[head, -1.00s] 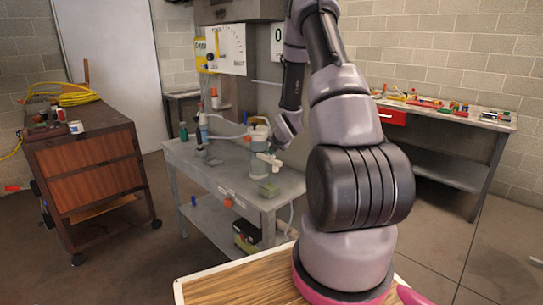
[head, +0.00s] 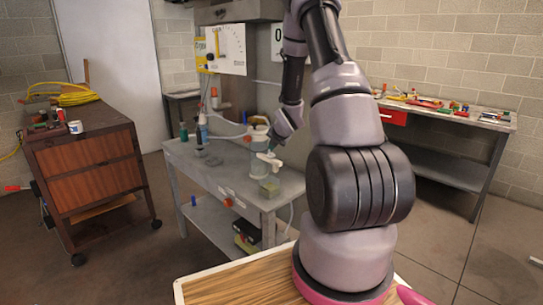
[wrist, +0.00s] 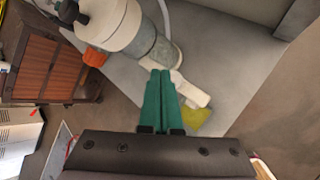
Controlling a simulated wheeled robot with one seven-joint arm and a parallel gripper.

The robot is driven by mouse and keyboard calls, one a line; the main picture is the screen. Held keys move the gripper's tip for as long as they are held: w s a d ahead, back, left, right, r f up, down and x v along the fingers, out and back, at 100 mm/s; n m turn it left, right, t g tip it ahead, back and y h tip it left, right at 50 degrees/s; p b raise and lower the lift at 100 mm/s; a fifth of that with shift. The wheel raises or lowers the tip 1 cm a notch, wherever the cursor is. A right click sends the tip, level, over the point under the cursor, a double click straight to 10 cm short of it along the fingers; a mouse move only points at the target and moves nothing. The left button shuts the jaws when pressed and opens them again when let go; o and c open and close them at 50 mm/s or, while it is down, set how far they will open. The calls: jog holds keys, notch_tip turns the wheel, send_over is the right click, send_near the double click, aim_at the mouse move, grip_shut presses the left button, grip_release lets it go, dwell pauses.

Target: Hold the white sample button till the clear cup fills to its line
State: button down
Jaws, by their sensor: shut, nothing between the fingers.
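A pale cylindrical unit (head: 257,160) with a white top stands on the grey bench; in the wrist view it shows a cream cap and a grey-green body (wrist: 150,45). A white spout-like part (wrist: 190,92) sticks out from its lower side, also seen in the head view (head: 271,161). My gripper (wrist: 158,74) has green fingers, shut and empty, with their tips close beside the unit and the white part. Whether they touch is unclear. I cannot pick out the sample button or the clear cup with its line for sure.
Bottles (head: 203,128) stand at the back left. A brown cabinet (head: 90,170) stands left.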

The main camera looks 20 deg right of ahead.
aim_at(273, 155)
jog(key=shift+r, duration=2.55)
dwell(0.7)
jog(key=m, duration=0.2)
jog(key=shift+d+m, duration=0.2)
jog(key=shift+m, duration=0.1)
notch_tip(273, 155, up, 4)
jog(key=m+y, duration=0.1)
jog(key=m, duration=1.3)
jog(key=shift+d+f, duration=0.1)
jog(key=shift+d, duration=0.05)
